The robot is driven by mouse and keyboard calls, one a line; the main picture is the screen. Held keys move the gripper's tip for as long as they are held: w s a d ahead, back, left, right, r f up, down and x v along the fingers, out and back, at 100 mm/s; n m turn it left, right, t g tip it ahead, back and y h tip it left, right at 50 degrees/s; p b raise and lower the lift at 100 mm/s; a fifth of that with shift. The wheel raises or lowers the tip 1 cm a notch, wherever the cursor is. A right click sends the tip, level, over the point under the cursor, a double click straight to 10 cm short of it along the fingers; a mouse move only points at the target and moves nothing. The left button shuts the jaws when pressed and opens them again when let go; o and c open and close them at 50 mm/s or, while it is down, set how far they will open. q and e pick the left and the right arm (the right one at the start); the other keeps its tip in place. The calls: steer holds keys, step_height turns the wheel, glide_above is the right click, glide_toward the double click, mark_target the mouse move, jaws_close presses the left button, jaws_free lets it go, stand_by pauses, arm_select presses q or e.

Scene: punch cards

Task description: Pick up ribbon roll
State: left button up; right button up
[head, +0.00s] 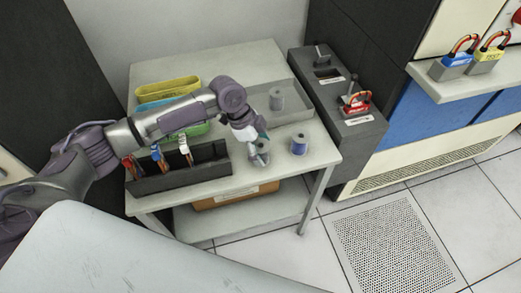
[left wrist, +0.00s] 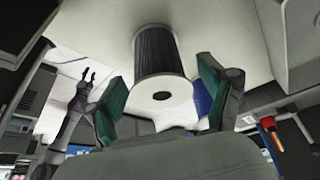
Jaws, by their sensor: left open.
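A ribbon roll with dark winding and pale end discs (left wrist: 158,65) stands on the table, its holed end facing the left wrist camera. In the head view this roll (head: 260,160) is partly hidden by my left gripper (head: 259,139). In the left wrist view my left gripper (left wrist: 166,100) is open, with teal pads on either side of the roll's near end and gaps visible. A grey roll (head: 277,98) stands in the grey tray.
The table (head: 238,60) also holds a dark box (head: 180,178) with several coloured-handled items, and yellow (head: 167,88), blue and green bins. A dark cabinet with padlocks (head: 355,102) borders its right side. A gripper-like arm end (left wrist: 86,82) shows small in the left wrist view.

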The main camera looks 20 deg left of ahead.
arm_select(q)
steer(key=shift+x, duration=0.95)
steer(key=shift+c, duration=0.2)
steer(key=c, duration=1.3)
steer(key=shift+r, duration=0.1)
